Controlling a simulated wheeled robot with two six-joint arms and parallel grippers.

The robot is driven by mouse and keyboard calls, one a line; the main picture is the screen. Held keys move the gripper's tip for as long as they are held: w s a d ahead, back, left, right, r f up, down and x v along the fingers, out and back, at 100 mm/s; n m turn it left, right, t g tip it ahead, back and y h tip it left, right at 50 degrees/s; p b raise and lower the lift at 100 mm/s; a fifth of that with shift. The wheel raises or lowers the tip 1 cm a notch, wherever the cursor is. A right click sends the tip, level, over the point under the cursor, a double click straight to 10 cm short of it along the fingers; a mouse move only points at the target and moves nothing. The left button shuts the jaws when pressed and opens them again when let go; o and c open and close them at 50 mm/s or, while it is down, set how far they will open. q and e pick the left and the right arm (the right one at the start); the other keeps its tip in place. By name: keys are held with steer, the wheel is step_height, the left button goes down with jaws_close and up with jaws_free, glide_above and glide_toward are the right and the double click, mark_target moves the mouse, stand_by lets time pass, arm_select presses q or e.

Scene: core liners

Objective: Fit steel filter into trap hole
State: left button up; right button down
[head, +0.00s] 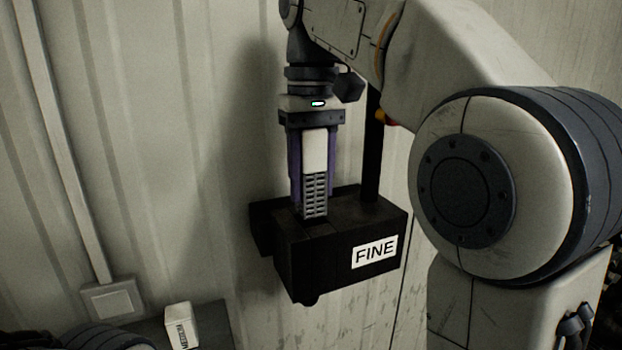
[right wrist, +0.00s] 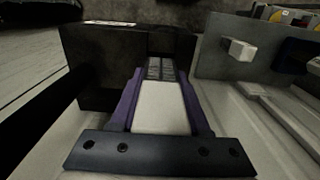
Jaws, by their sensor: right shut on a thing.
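The steel filter (head: 315,190) has a white upper body and a grey slotted lower part. My right gripper (head: 315,204) is shut on it, with a purple finger on each side, and holds it upright. The filter's lower end is at the top of the black trap box (head: 310,262), which bears a white "FINE" label. The hole itself is mostly hidden by the filter and fingers, and I cannot tell how deep the end sits. In the right wrist view the filter (right wrist: 160,105) points at the dark box (right wrist: 98,62). My left gripper is not in view.
A white block (head: 181,325) with a partly readable label stands on a dark grey surface (head: 216,321) at the lower left. A ribbed pale wall with a switch plate (head: 113,299) is behind.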

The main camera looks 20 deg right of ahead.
mark_target(312, 132)
steer(key=shift+p, duration=0.4)
stand_by(0.6)
steer(key=shift+f+b, duration=1.45)
steer(key=shift+f, duration=0.35)
steer(key=shift+c, duration=1.5)
jaws_free()
step_height(312, 132, up, 6)
steer(key=shift+w+f+p, duration=0.1)
steer(key=shift+p, duration=0.5)
step_height(312, 132, up, 3)
steer(key=p, duration=0.3)
steer(key=shift+r+p, duration=0.85)
steer(key=shift+p, duration=0.05)
